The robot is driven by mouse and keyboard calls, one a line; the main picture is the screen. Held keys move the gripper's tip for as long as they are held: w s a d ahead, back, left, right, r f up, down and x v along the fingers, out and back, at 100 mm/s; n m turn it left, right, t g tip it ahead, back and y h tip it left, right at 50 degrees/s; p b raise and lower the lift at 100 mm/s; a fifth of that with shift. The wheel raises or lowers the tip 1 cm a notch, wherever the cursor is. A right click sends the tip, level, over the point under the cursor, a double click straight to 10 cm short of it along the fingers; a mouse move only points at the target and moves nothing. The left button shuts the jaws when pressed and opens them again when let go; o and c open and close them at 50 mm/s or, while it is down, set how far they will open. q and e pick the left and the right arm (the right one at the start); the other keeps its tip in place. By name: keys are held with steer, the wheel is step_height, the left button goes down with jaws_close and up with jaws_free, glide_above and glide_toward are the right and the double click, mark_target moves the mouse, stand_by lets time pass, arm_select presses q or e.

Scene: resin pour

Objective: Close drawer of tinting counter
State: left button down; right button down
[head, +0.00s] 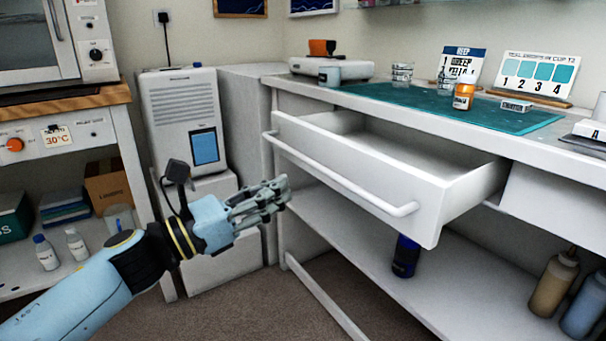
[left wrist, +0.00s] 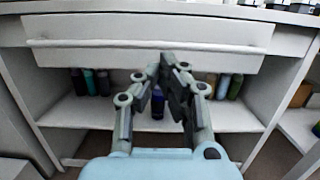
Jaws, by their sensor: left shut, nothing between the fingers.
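The white drawer (head: 370,168) of the tinting counter (head: 440,108) is pulled well out, and its inside looks empty in the part I see. A long white bar handle (head: 330,175) runs across its front. In the left wrist view the drawer front (left wrist: 145,57) and the handle (left wrist: 150,45) lie ahead, beyond the fingers. My left gripper (head: 284,188) is shut and empty, to the left of the drawer front and apart from it in the head view. In the left wrist view its fingertips (left wrist: 168,62) overlap the lower part of the drawer front. My right gripper is not in view.
A green mat (head: 450,108) with an orange bottle (head: 464,93) lies on the counter. A dark blue bottle (head: 405,256) stands on the lower shelf (head: 370,250). A white dehumidifier-like unit (head: 185,120) stands behind my left arm. Carpeted floor is open in front.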

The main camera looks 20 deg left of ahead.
arm_select(q)
steer(key=x, duration=0.5)
steer(key=shift+w+d, duration=0.2)
steer(key=shift+w, duration=0.05)
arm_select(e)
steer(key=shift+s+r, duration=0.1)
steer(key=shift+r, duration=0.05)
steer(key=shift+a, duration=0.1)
